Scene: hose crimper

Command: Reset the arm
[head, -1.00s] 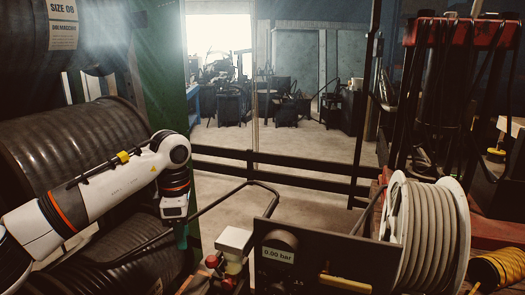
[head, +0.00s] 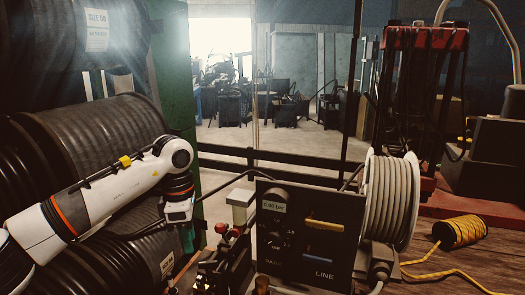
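My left arm (head: 100,200), white with black and orange bands, comes in from the left and bends down at the wrist. My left gripper (head: 188,238) hangs downward with small teal fingers beside the green post, left of the black panel. The fingers are small and dark, so I cannot tell whether they are open or shut. No held object shows. My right arm and gripper are not in view.
Large black hose coils (head: 85,150) fill the left side, close to my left arm. A black control panel (head: 310,235) with a pressure display stands front centre.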

